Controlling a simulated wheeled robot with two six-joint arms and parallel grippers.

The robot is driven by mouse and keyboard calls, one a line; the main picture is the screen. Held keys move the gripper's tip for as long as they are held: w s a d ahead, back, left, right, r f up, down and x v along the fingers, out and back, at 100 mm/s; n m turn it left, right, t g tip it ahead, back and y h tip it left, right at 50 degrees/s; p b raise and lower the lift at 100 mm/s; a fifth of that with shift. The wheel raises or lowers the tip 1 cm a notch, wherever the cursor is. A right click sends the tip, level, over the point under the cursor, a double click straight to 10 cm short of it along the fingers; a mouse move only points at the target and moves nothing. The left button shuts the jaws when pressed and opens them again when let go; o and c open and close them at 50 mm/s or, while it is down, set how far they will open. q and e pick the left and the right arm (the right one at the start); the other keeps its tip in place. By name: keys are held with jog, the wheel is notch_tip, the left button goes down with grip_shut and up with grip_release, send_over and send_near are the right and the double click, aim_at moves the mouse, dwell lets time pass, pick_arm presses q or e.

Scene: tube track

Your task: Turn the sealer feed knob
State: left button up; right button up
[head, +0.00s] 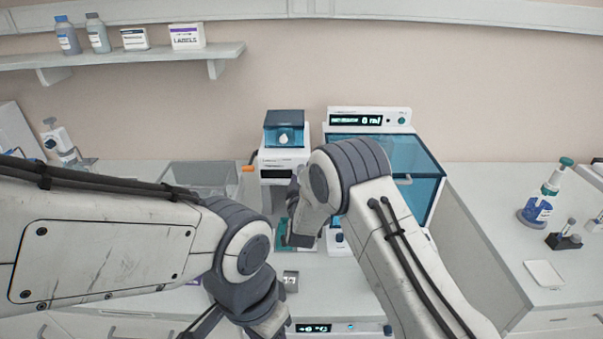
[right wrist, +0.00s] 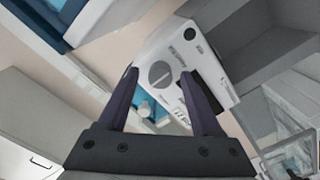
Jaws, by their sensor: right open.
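In the right wrist view, a white machine face (right wrist: 177,52) carries a round grey knob with a slot across it (right wrist: 160,75), which looks like the sealer's feed knob. My right gripper (right wrist: 158,76) is open, with its two dark fingers on either side of the knob in the picture. I cannot tell whether they touch the face. In the head view, the right gripper (head: 299,238) is low in front of the white unit with a teal top (head: 285,161), and my arm hides part of the bench there. My left arm reaches to the bottom edge; its gripper does not show.
A white cabinet with a blue-tinted window (head: 422,178) stands right of the white unit. A clear bin (head: 195,175) is to its left. A small metal block (head: 290,281) sits near the bench front.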

grip_shut()
jog(key=shift+f, duration=0.1)
jog(key=shift+f+m+b, duration=0.15)
jog(key=shift+m+b, duration=0.25)
jog(key=shift+b, duration=0.4)
jog(key=m+b, duration=1.4)
jog(key=b, duration=0.6)
jog(key=shift+m+b, duration=1.5)
jog(key=shift+m, duration=0.1)
jog(key=shift+r, duration=0.2)
